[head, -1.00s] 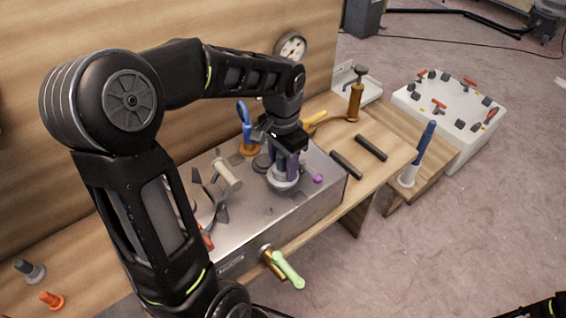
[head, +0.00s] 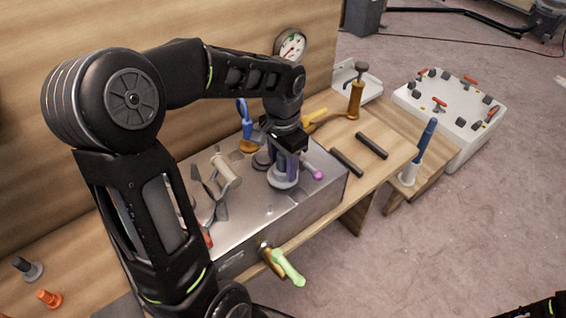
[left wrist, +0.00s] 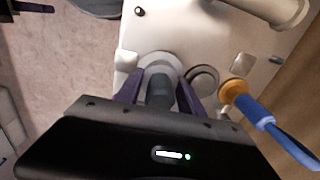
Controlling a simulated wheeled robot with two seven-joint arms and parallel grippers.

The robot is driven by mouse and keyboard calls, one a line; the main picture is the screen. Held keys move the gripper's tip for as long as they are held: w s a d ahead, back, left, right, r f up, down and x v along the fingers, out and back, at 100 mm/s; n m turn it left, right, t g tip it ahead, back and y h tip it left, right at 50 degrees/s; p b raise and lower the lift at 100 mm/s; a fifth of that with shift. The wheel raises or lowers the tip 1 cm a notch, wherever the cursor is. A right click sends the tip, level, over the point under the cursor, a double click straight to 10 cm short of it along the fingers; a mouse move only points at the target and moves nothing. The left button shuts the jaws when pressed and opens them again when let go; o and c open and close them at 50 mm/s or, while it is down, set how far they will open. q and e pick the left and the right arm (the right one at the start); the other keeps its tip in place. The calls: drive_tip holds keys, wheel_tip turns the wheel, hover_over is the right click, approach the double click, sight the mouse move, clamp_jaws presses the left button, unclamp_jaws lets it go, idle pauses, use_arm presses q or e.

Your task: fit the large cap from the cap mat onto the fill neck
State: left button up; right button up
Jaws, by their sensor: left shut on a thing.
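My left gripper (head: 285,168) points down over the metal box (head: 270,215), its purple fingers shut on a dark grey grip (left wrist: 158,92). A wide pale grey round flange (head: 284,180) lies directly below the fingers; it also shows in the left wrist view (left wrist: 160,62). The gripped piece looks like the large cap. The fill neck cannot be made out beneath it, and I cannot tell whether the cap is seated. I cannot pick out the cap mat. My right gripper is out of view.
A dark disc (head: 262,160) and an orange-based blue-handled tool (head: 245,125) stand close beside the gripper. A beige cylinder (head: 226,170) is left of it, a purple knob (head: 318,174) right. A green-handled valve (head: 288,268) projects from the front. Black bars (head: 372,146) lie on the bench.

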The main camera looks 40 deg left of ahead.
use_arm(q)
drive_tip(key=shift+f, duration=0.25)
idle(0.4)
drive_tip(key=shift+f+b, duration=0.35)
drive_tip(key=shift+b, duration=0.05)
drive_tip(key=o, duration=2.1)
